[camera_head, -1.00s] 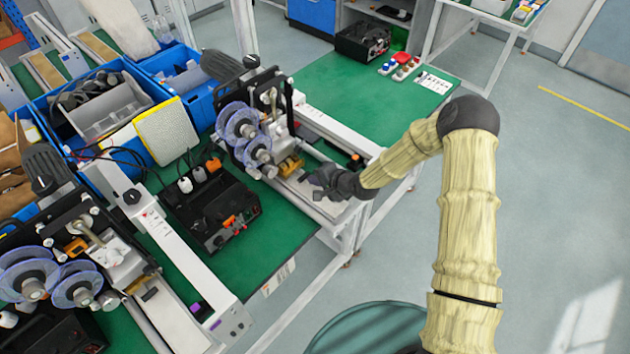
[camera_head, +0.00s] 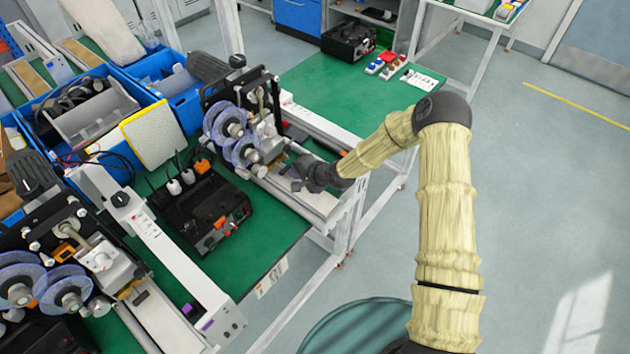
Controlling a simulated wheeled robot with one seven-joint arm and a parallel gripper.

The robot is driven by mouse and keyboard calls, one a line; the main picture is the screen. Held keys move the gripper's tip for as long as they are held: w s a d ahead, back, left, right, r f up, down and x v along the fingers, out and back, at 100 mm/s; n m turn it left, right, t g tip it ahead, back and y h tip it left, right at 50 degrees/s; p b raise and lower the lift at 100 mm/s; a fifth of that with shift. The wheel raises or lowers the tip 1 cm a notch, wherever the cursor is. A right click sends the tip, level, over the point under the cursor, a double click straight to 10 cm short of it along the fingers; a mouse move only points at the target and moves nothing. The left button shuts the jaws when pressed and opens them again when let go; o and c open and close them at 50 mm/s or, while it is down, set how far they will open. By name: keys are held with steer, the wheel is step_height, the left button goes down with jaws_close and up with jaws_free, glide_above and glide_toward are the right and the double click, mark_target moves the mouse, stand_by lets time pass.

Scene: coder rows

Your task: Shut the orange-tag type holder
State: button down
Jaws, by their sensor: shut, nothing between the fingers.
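The orange tag (camera_head: 343,153) is on the white rail of the far coder (camera_head: 245,112), which has bluish ribbon reels. Its type holder (camera_head: 276,161) shows as a small brass-coloured strip low on the coder's front, close against the body. It is small and partly hidden, so whether it is fully shut is hard to tell. My gripper (camera_head: 292,180) is shut and empty, just in front of and below the holder, over the rail's near end. I cannot tell whether they touch.
A nearer coder with a purple tag (camera_head: 187,309) stands at lower left. A black control box (camera_head: 205,210) sits left of my gripper on the green bench. Blue bins (camera_head: 175,80) stand behind. Open floor (camera_head: 540,200) lies to the right.

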steer(key=d, duration=0.1)
steer(key=s+d, duration=0.2)
steer(key=d, duration=0.1)
steer(key=shift+s+f, duration=0.25)
steer(key=b+v, duration=0.2)
steer(key=v, duration=0.6)
steer(key=shift+s+r, duration=0.2)
steer(key=shift+s, duration=0.15)
steer(key=shift+d+r, duration=0.15)
steer(key=shift+d, duration=0.1)
steer(key=shift+w, duration=0.1)
